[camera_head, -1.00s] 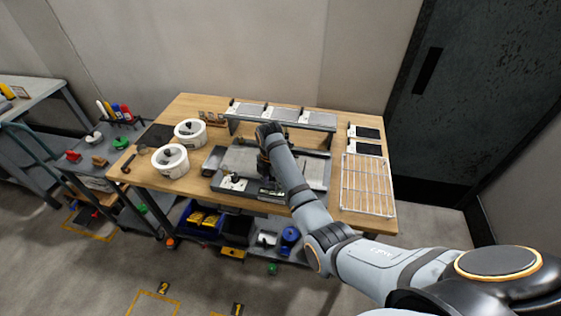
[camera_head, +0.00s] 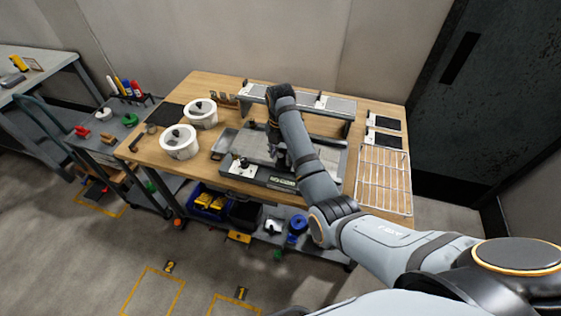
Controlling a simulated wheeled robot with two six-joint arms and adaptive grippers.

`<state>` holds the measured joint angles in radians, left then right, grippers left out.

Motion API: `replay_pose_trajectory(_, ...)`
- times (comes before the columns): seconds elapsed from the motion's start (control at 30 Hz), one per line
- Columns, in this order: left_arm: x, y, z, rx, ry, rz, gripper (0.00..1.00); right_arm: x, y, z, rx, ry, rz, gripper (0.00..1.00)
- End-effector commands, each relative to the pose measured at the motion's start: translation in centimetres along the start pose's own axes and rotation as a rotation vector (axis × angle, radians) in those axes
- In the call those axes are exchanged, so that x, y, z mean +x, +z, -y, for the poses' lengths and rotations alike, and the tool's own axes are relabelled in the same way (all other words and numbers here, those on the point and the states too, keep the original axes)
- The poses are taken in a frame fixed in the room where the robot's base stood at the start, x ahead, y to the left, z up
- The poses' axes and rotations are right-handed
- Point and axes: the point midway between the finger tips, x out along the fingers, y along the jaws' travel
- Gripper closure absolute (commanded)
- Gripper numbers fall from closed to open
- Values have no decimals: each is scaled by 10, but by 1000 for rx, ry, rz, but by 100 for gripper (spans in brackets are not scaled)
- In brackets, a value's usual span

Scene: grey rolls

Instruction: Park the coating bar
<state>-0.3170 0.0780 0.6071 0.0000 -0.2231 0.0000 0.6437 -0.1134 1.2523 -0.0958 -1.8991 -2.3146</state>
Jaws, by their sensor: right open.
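A grey flat-bed coater (camera_head: 325,155) sits in the middle of the wooden bench, with a darker base and small fittings along its front edge. My right gripper (camera_head: 277,155) is over the left-middle part of the bed, pointing down. It is open, but its fingertips are small and dark, so I cannot tell whether they touch anything. I cannot make out the coating bar clearly; the gripper and my right forearm cover part of the bed. A raised shelf (camera_head: 340,105) with grey panels stands behind the coater. My left gripper is not in view.
Two white lidded tubs (camera_head: 180,147) stand to the left on the bench (camera_head: 215,82). A wire rack (camera_head: 385,180) lies at the right, with dark panels (camera_head: 384,123) behind it. My right forearm passes over the bench's front edge. Bins sit on the shelf below.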

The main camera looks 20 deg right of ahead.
Motion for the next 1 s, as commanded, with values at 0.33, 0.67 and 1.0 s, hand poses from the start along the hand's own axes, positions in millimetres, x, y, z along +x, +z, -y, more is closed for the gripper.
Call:
replay_pose_trajectory(0.33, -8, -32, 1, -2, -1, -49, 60, 29, 0, 0, 1, 1, 1, 57)
replay_pose_trajectory(0.67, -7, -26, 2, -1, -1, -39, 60, 29, 0, 0, 1, 1, 1, 77)
replay_pose_trajectory(1.0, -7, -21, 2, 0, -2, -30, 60, 29, 0, 0, 1, 1, 1, 100)
